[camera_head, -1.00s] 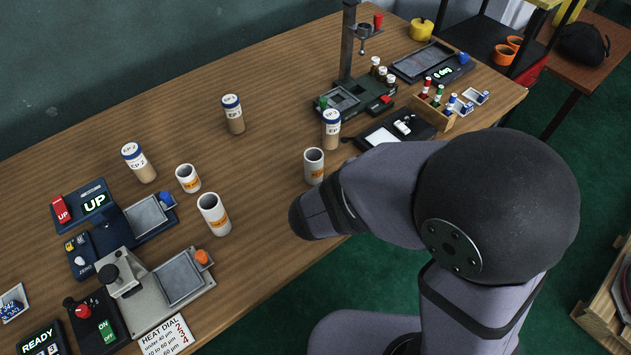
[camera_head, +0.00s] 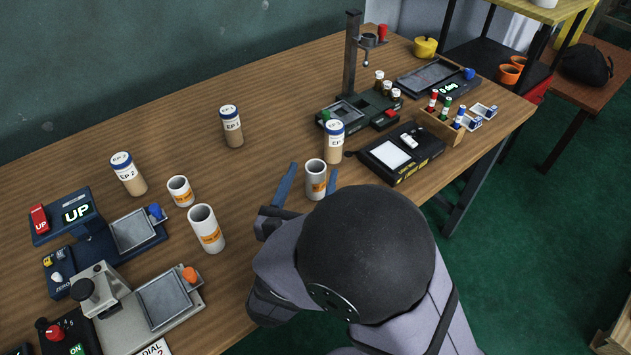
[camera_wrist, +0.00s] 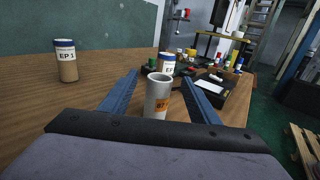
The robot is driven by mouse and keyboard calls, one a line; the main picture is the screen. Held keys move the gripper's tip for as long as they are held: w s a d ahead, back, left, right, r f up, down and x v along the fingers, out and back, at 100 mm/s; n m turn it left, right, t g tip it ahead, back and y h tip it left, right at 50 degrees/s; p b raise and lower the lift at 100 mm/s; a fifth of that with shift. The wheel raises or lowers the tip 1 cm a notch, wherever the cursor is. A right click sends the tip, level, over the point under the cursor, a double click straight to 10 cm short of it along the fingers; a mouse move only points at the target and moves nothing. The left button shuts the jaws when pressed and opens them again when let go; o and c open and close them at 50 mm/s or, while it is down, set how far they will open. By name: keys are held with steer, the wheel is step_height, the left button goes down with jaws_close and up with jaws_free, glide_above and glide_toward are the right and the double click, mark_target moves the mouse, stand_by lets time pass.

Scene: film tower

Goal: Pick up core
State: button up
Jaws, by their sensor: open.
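Three white hollow cores with orange labels stand upright on the wooden table. One core (camera_head: 316,181) stands near the front edge; the others are a short core (camera_head: 180,192) and a taller core (camera_head: 206,229) to the left. My gripper (camera_head: 308,178) is open, with its blue fingers on either side of the front-edge core. In the wrist view this core (camera_wrist: 158,97) stands between the spread fingers of my gripper (camera_wrist: 160,92). I cannot tell whether either finger touches it. The lower part of my gripper is hidden by my arm in the head view.
A labelled jar (camera_head: 334,143) stands close behind the core. Other jars stand at EP 1 (camera_head: 231,127) and EP 2 (camera_head: 128,174). A black device with a white panel (camera_head: 400,153) lies to the right. The table between the jars is clear.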

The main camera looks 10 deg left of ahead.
mark_target(313, 187)
steer(key=f, duration=0.2)
steer(key=w+f, duration=0.1)
steer(key=f, duration=0.1)
steer(key=shift+d, duration=0.1)
steer(key=shift+w, duration=0.35)
steer(key=shift+w+d, duration=0.2)
steer(key=shift+w, duration=1.25)
steer(key=shift+w+d, duration=0.2)
steer(key=shift+w, duration=1.25)
steer(key=shift+c, duration=0.7)
steer(key=c, duration=1)
